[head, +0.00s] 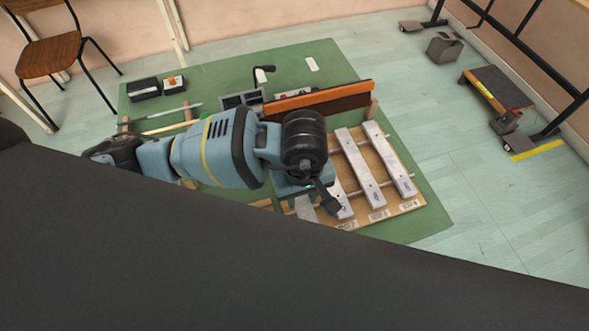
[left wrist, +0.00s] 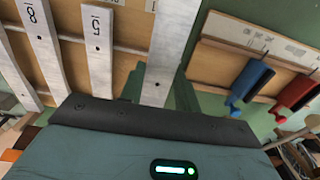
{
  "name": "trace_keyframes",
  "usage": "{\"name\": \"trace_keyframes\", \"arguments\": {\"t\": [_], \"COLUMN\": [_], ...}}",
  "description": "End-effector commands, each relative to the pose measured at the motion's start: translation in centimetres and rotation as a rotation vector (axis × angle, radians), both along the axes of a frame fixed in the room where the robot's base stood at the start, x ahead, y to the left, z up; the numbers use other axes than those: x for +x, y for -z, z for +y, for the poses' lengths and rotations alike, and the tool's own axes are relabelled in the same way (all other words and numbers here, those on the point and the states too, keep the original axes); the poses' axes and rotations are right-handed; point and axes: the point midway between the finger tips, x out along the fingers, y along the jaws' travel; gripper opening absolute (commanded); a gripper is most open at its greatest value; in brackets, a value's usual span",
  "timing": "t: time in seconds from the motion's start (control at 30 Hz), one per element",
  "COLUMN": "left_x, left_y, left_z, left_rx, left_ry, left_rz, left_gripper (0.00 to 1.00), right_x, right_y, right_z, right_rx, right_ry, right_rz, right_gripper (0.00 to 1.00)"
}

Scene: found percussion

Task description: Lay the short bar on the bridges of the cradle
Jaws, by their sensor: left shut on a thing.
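The short bar (left wrist: 176,42) is a pale grey metal strip in my left gripper (left wrist: 158,88), which is shut on it. In the head view a piece of this bar (head: 305,208) shows beside the gripper; the arm hides the rest. The cradle (head: 408,205) is a wooden frame with rails as bridges, on a green mat. Several similar bars lie across it, including bars marked 8 (left wrist: 42,45) and 5 (left wrist: 98,50). The held bar is left of them in the head view, over or beside the cradle's end. I cannot tell whether it touches the bridges.
A long orange-edged dark board (head: 318,100) stands behind the cradle. A blue clamp-like tool (left wrist: 250,80) and a red one (left wrist: 295,92) are near a wooden board (left wrist: 255,38). A chair (head: 50,55) stands far left.

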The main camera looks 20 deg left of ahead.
Motion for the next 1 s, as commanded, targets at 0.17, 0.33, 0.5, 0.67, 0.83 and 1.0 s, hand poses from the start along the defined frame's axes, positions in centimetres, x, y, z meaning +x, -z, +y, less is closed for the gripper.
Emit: {"name": "trace_keyframes", "arguments": {"t": [0.17,0.33,0.5,0.67,0.83,1.0], "left_x": [-2.2,-3.1,-3.2,-2.1,0.1,1.3], "left_y": [-0.3,-0.4,-0.5,-1.4,-4.4,-8.0], "left_z": [-1.4,-1.9,-1.9,0.3,5.7,10.7], "left_rx": [-0.002,-0.001,-0.001,0.007,0.017,0.012], "left_ry": [0.003,0.0,0.001,0.061,0.24,0.43], "left_rz": [0.0,-0.002,-0.002,-0.002,0.001,0.003], "left_gripper": [0.0,0.0,0.0,0.0,0.0,0.0], "right_x": [-0.1,-0.1,-0.1,-0.1,0.0,0.0], "right_y": [0.2,0.2,0.2,0.2,0.2,0.2], "right_z": [0.2,0.3,0.3,0.2,0.0,-0.1], "right_rx": [0.006,0.007,0.007,0.005,0.0,-0.002], "right_ry": [0.007,0.009,0.008,0.004,-0.002,-0.003], "right_rz": [0.005,0.006,0.005,0.003,0.003,0.002], "right_gripper": [0.41,0.41,0.41,0.41,0.41,0.41]}}
